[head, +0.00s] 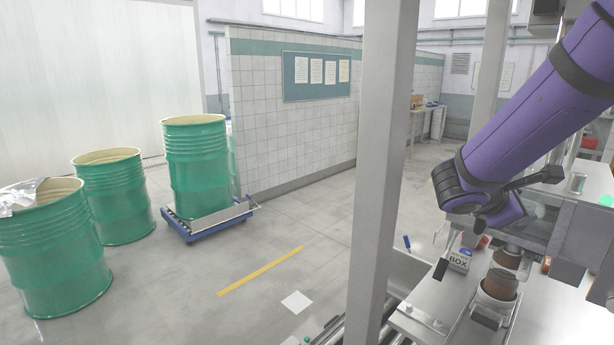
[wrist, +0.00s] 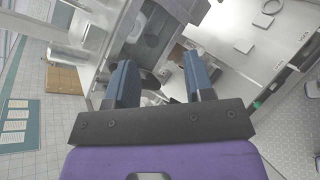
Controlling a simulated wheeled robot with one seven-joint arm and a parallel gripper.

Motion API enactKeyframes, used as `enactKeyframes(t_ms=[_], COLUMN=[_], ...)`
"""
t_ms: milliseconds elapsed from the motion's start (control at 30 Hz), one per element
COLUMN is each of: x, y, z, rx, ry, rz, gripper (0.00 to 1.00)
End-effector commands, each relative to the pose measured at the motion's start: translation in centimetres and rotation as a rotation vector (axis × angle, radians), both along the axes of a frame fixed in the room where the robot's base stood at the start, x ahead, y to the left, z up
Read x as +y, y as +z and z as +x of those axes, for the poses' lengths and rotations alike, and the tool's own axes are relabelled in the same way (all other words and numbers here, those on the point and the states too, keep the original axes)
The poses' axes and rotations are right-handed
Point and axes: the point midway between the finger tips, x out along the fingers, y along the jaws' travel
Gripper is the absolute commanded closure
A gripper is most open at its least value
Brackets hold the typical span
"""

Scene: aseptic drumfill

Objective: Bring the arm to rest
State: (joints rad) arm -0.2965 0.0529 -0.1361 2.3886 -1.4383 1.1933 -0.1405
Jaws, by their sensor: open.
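My gripper (wrist: 160,76) shows in the wrist view with its two blue fingers wide apart. Nothing is held between them. Metal machine parts (wrist: 150,32) show beyond the fingertips, and I cannot tell how far off they are. My purple arm (head: 540,120) reaches down from the upper right of the head view, bent above the steel bench. I cannot make out the fingers in the head view.
A steel bench (head: 465,312) with a small labelled box (head: 459,259) and a cup-like holder (head: 497,296) lies below the arm. A grey post (head: 382,150) stands left of it. Green drums (head: 112,200) stand at left, one on a blue trolley (head: 205,226). The middle floor is mostly clear.

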Motion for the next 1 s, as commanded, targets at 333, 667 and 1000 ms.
enactKeyframes(t_ms=[333, 667, 1000], x=[0.2, 4.8, 9.4], y=[1.7, 3.1, 5.2], z=[-10.4, -17.4, -20.9], rx=[-0.264, -0.538, -0.735], ry=[-0.372, -0.646, -0.803], rz=[0.526, 1.040, 1.432], gripper=[0.52, 0.52, 0.52])
